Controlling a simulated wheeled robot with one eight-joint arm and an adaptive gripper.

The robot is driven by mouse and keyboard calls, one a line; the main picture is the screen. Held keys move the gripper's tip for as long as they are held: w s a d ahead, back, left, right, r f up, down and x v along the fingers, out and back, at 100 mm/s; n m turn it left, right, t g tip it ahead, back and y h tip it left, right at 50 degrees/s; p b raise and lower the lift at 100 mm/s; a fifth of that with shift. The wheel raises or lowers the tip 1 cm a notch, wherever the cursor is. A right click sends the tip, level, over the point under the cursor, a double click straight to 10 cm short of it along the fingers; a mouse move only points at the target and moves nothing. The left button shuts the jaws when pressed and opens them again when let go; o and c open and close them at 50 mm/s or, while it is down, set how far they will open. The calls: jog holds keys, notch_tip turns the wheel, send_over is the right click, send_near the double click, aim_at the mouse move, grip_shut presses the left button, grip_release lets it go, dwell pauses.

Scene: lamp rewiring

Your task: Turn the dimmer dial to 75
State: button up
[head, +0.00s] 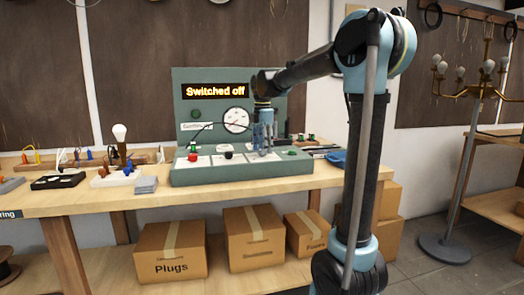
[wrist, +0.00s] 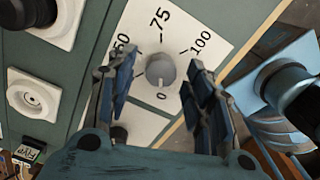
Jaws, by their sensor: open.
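The dimmer dial (wrist: 160,70) is a round grey knob on a white plate marked 0, 50, 75 and 100 in the wrist view. A pale mark on the knob's lower side appears to face the 0. My gripper (wrist: 157,82) is open, with one finger left of the dial and one right of it; whether either touches it I cannot tell. In the head view my gripper (head: 264,139) points down over the right part of the green-grey test console (head: 200,178), and the dial is hidden behind it.
The console's upright display (head: 215,91) reads "Switched off", above a round white gauge (head: 236,120). A red button (head: 192,157) and a black knob (head: 228,155) sit left of my gripper. A blue object (wrist: 282,105) lies right of the dial plate in the wrist view.

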jog(key=shift+f, duration=0.5)
jog(key=c, duration=1.1)
